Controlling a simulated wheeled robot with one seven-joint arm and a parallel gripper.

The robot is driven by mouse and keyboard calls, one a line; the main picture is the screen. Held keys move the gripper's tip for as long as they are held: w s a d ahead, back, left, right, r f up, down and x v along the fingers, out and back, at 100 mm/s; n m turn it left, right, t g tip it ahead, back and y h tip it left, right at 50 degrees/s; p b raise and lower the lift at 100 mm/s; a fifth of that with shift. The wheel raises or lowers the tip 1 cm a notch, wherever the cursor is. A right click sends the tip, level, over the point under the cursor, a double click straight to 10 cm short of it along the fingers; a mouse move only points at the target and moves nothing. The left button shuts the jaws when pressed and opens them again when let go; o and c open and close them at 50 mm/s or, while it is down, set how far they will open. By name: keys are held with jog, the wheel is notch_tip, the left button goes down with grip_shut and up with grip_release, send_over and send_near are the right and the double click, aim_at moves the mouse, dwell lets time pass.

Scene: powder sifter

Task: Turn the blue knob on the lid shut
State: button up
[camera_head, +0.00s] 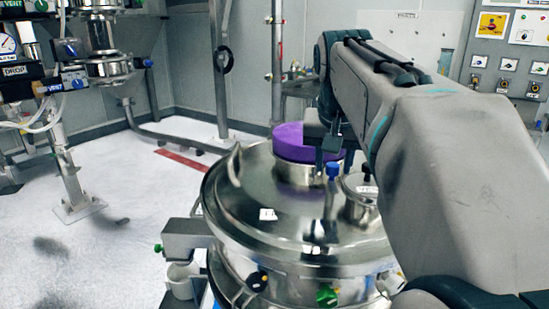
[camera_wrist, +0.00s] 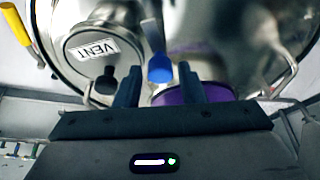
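The blue knob (camera_head: 333,169) stands upright on a thin metal stem on the steel lid (camera_head: 245,200). In the wrist view the blue knob (camera_wrist: 160,70) shows between the two dark fingertips, with a gap on either side. My gripper (camera_head: 329,152) is just above and behind the knob in the head view. In the wrist view my gripper (camera_wrist: 158,67) is open and holds nothing. I cannot tell how far the knob is from the fingertips in depth.
A purple cap (camera_head: 292,143) on a steel neck is close behind the gripper. A small round port marked VENT (camera_wrist: 92,48) is beside the knob. A bent handle (camera_head: 234,165) rises at the lid's left. A control panel (camera_head: 510,50) is at the right wall.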

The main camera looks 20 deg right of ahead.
jog(key=c, duration=0.6)
jog(key=shift+n, duration=0.3)
jog(key=n+y+p, duration=0.1)
jog(key=n, duration=0.2)
jog(key=shift+d+r+n+y, duration=0.1)
jog(key=shift+n+y, duration=0.2)
jog(key=n+y+p, duration=0.1)
jog(key=n, duration=0.2)
jog(key=shift+d+n+t, duration=0.1)
jog(key=shift+n+t, duration=0.2)
jog(key=n+y, duration=0.1)
jog(key=n, duration=0.1)
jog(key=n+g+y+p, duration=0.1)
jog(key=n, duration=0.2)
jog(key=shift+d, duration=0.1)
jog(key=n+p, duration=0.1)
jog(key=n, duration=0.1)
jog(key=n+g+y, duration=0.1)
jog(key=n, duration=0.2)
jog(key=shift+w+d+y+p, duration=0.1)
jog(key=shift+w+y+p, duration=0.05)
jog(key=shift+y+p, duration=0.2)
jog(key=shift+g, duration=0.3)
